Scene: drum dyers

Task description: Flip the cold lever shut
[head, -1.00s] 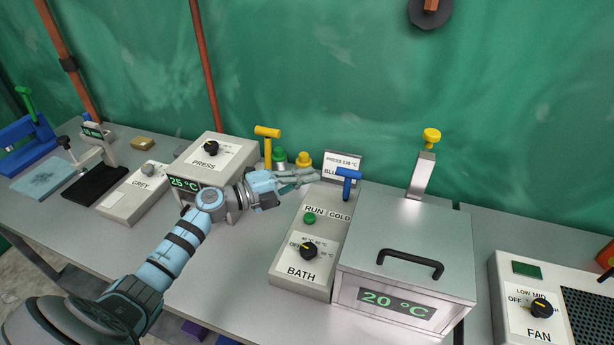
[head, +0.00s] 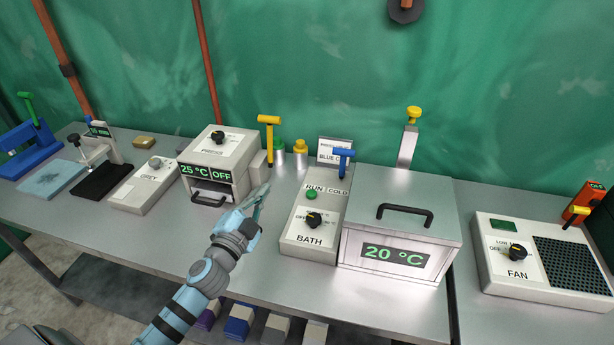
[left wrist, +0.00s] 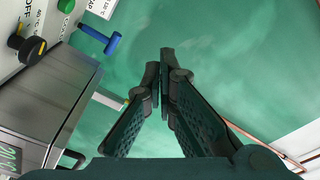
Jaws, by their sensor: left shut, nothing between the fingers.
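The cold lever (head: 343,154) is a blue T-handle standing up at the back of the bath control panel, above the COLD label. It also shows in the left wrist view (left wrist: 113,43), at upper left. My left gripper (head: 264,190) is shut and empty, left of the bath panel and apart from the lever. Its fingers (left wrist: 166,55) meet in the left wrist view. The bath panel (head: 298,248) has a green RUN button and a black knob. My right gripper is not in view.
A steel bath box (head: 380,230) with a black handle stands right of the panel, reading 20 °C. The press (head: 233,160) and a yellow T-lever (head: 268,120) stand to the left. A fan unit (head: 515,285) is at right. The front bench strip is clear.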

